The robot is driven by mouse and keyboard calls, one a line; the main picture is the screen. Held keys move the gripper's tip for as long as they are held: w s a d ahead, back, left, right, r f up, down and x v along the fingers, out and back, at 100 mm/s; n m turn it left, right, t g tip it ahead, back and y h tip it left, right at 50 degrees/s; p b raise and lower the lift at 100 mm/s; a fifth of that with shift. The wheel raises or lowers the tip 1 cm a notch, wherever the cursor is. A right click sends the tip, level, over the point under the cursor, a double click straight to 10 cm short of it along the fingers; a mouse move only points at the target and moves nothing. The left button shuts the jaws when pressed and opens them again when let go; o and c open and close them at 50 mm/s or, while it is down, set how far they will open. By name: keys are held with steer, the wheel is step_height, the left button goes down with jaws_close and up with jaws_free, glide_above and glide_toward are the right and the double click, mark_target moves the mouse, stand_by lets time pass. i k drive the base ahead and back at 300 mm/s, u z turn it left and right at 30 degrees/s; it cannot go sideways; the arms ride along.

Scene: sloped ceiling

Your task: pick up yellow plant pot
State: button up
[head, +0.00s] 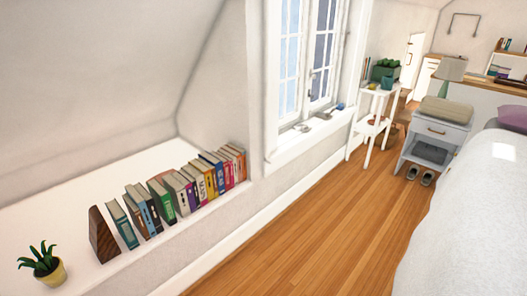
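The yellow plant pot (51,273) stands upright on the white ledge at the lower left of the head view. A spiky green plant (40,256) grows in it. The pot is near the ledge's front edge, to the left of a dark wooden bookend, with a gap between them. My gripper is not in view.
A row of several books (185,190) leans along the white ledge (95,197), beside the bookend (102,236). The sloped ceiling (90,70) comes down behind the ledge. Wooden floor (310,245) is clear between the wall and the white bed (475,215).

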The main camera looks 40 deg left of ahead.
mark_target(49, 270)
steer(key=u, duration=2.95)
steer(key=i, duration=1.65)
